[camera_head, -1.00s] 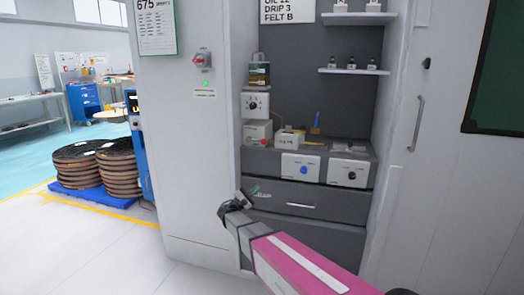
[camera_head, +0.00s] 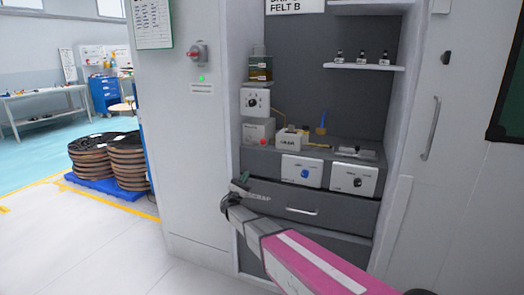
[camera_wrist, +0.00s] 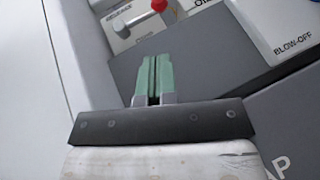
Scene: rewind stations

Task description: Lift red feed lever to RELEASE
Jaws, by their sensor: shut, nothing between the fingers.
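The red feed lever shows as a small red ball knob (camera_head: 263,141) at the front of a pale box (camera_head: 257,131) on the left of the cabinet's counter. In the wrist view the red knob (camera_wrist: 159,5) is at the top edge, on a short metal stem over the pale panel. My gripper (camera_head: 242,180) is in front of the drawer, below and to the left of the knob. In the wrist view its green fingers (camera_wrist: 153,62) are together with nothing between them. The fingertips are apart from the knob, a little short of it.
A white block (camera_head: 290,139) stands right of the knob. A panel with a blue knob (camera_head: 304,174) and one with a black knob (camera_head: 358,182) face front. The cabinet's left wall (camera_head: 190,130) stands close beside my gripper. The BLOW-OFF panel (camera_wrist: 290,40) lies right of the fingers.

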